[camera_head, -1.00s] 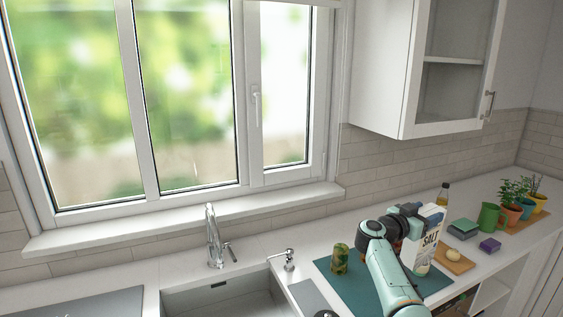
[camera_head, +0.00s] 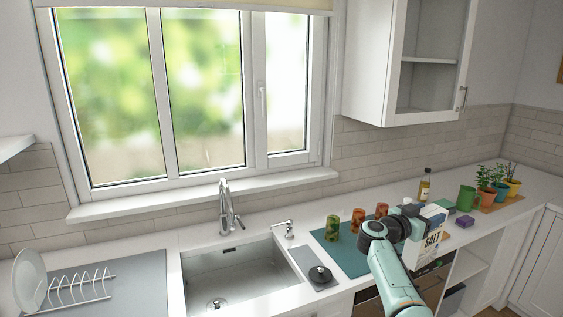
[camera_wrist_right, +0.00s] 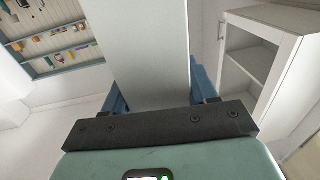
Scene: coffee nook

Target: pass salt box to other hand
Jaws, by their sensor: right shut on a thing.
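The salt box (camera_head: 430,245) is a white carton with dark "SALT" lettering, at the lower right in the head view. My right gripper (camera_head: 410,228) is shut on it and holds it over the front part of the counter, slightly tilted. In the right wrist view the salt box (camera_wrist_right: 140,45) is a pale panel between the blue fingers of my right gripper (camera_wrist_right: 160,92). The gripper and forearm hide part of the box in the head view. My left gripper is not in view.
A teal mat (camera_head: 350,262) bears a green can (camera_head: 332,228) and two reddish cans, one (camera_head: 358,223) left of the other (camera_head: 381,211). The sink (camera_head: 235,275) lies left. A bottle (camera_head: 424,187), a green mug (camera_head: 466,198) and potted plants stand at right.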

